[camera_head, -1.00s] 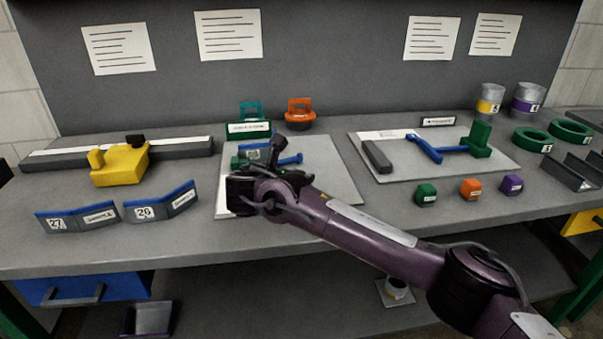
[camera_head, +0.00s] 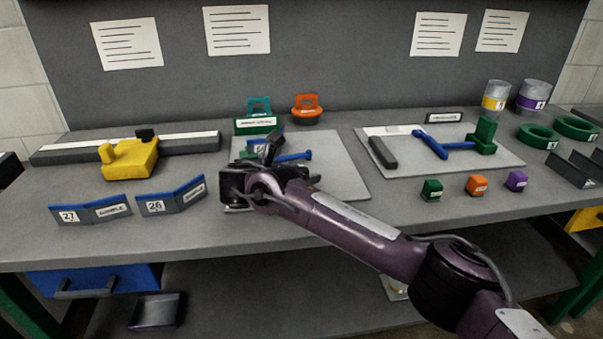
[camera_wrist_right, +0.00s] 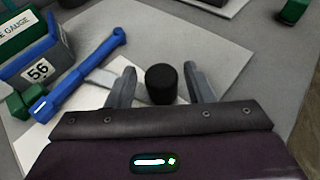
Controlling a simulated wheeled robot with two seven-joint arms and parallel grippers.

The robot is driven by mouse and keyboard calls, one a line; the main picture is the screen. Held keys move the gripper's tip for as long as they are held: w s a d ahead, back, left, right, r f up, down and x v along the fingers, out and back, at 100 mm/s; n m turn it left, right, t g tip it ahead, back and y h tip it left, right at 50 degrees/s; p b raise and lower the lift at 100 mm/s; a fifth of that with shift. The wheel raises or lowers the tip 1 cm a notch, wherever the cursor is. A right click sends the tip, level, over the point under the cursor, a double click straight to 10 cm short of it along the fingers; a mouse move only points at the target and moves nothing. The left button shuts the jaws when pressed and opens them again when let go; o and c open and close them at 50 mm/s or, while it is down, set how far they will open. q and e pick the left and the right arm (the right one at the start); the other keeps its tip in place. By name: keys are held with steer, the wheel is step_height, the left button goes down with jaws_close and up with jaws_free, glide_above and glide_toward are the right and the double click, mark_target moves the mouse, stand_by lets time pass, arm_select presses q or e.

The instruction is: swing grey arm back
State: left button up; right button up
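A light grey arm (camera_wrist_right: 101,76) reaches from under a blue bar (camera_wrist_right: 80,75) toward a black knob (camera_wrist_right: 161,84) in the right wrist view. Whether the knob is fixed to the grey arm is hidden. My right gripper (camera_wrist_right: 162,80) is open, with one finger on each side of the knob. A gap shows on both sides. In the head view my right wrist hides much of this fixture, and only its blue bar (camera_head: 294,156) shows clearly. My left gripper is not in view.
The fixture lies on a grey board (camera_head: 345,181). A gauge block marked 56 (camera_wrist_right: 37,70) stands beside the blue bar. Blue-edged angled plates (camera_head: 90,211) and a yellow clamp (camera_head: 130,158) are at left. A second board (camera_head: 500,160) with a green block is at right.

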steer(key=shift+v, duration=3.95)
